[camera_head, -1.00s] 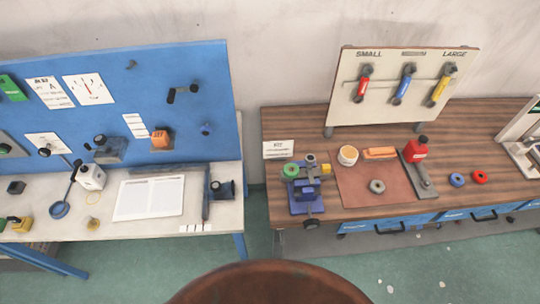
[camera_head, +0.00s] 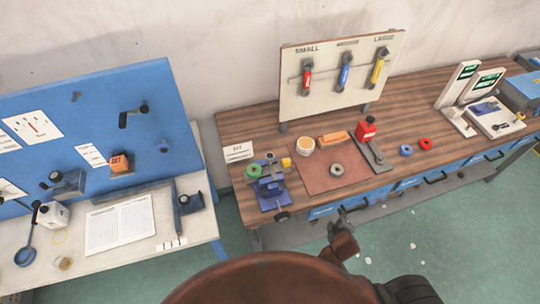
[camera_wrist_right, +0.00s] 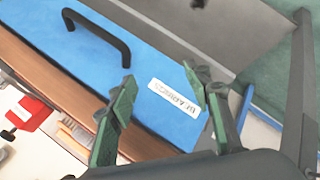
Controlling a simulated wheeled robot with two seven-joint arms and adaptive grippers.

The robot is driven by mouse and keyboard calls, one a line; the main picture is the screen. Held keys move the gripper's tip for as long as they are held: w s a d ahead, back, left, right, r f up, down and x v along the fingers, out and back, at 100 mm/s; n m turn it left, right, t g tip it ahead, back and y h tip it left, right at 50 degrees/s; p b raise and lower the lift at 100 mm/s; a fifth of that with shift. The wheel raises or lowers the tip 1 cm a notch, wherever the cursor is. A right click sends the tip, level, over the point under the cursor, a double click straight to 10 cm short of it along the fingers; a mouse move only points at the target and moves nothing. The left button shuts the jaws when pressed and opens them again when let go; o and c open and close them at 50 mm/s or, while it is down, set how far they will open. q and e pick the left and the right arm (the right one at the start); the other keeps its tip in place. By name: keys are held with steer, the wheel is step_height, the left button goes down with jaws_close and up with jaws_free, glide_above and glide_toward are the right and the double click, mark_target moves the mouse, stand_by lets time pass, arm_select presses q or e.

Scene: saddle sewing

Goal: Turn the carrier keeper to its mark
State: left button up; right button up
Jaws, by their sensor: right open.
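A small blue fixture (camera_head: 270,187) with a green round part (camera_head: 253,170) and a yellow block (camera_head: 286,162) stands at the left front of the wooden bench. I cannot tell which part is the carrier keeper, and no mark on it is readable. My right gripper (camera_head: 340,221) is in front of the bench, apart from the fixture and to its right. In the right wrist view my right gripper (camera_wrist_right: 165,86) is open and empty, above a blue drawer front (camera_wrist_right: 60,50) with a black handle and a white label. My left gripper is out of view.
A blue-panelled table (camera_head: 90,130) stands left; a floor gap separates the two.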

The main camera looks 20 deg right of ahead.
mark_target(272, 160)
steer(key=w+a+r+n+t, duration=0.1)
steer(key=w+r+n+t, duration=0.15)
steer(key=r, duration=0.55)
steer(key=w+a+r+n+t+h, duration=0.1)
steer(key=w+r+n+t, duration=0.1)
steer(key=w+r+n, duration=0.35)
steer(key=w+a+r+n+t, duration=0.1)
steer(key=r+n+t, duration=0.1)
steer(key=r, duration=0.8)
steer(key=w+a+r+n+t+y, duration=0.1)
steer(key=a+n+y, duration=0.2)
steer(key=a+n, duration=0.3)
steer(key=w+a+r+n+t+y, duration=0.1)
steer(key=w+a+n+y, duration=0.1)
steer(key=a+n, duration=0.4)
steer(key=w+a+r+n+t+y+p, duration=0.1)
steer(key=a+n+y, duration=0.3)
steer(key=n, duration=0.5)
steer(key=shift+w+a+y, duration=0.2)
steer(key=shift+a, duration=0.3)
steer(key=shift+w+a+y, duration=0.15)
steer(key=shift+a+y, duration=0.05)
steer(key=shift+a, duration=0.3)
steer(key=p+x, duration=0.1)
steer(key=x, duration=0.5)
steer(key=shift+r, duration=0.1)
steer(key=shift+w+a, duration=0.2)
steer(key=shift+w, duration=0.4)
steer(key=shift+c, duration=0.4)
jaws_close()
